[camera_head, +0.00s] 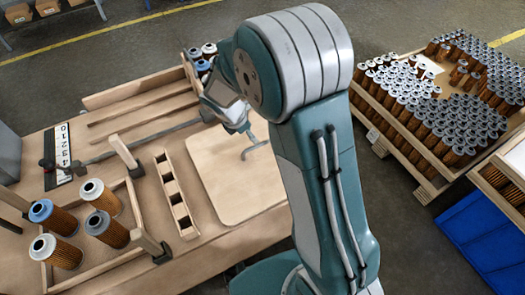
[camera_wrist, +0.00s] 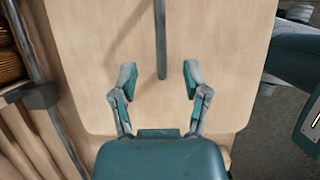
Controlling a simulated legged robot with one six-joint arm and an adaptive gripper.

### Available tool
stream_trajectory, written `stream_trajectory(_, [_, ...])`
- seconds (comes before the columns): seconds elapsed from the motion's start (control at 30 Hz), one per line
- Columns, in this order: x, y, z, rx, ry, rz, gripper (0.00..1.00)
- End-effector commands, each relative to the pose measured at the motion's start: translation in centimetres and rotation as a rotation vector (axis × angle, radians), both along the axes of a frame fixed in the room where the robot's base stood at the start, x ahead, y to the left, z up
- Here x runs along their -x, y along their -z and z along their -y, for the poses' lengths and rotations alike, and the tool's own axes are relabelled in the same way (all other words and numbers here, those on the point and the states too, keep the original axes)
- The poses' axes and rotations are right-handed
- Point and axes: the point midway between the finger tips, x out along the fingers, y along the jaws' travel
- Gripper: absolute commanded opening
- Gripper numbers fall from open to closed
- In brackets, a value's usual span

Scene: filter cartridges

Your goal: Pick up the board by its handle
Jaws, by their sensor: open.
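The board (camera_head: 237,190) is a flat, pale wooden panel with rounded corners, lying on the wooden table. It also fills the middle of the wrist view (camera_wrist: 90,70). Its handle (camera_wrist: 161,38) is a thin dark grey bar, running down from the top edge of the wrist view. My gripper (camera_wrist: 159,77) is open, one finger on each side of the handle's lower end, with a gap on both sides. In the head view my gripper (camera_head: 240,128) is above the board's far part, partly hidden by my arm. How high it is above the handle is hard to tell.
Left of the board are a slotted wooden block (camera_head: 174,195) and a wooden frame with several filter cartridges (camera_head: 108,229). A dark rod (camera_head: 140,146) and a number strip (camera_head: 63,150) lie farther back. Crates of cartridges (camera_head: 430,115) and a blue bin (camera_head: 485,240) stand right.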

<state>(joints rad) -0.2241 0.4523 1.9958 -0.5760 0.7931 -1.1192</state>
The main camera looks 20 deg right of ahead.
Motion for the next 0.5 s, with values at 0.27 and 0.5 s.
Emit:
stream_trajectory(0.27, [-0.2, 2.9, 2.1, -0.011, 0.006, 0.000, 0.60])
stream_trajectory(0.5, [-0.4, 6.4, 2.1, -0.006, 0.006, -0.003, 0.60])
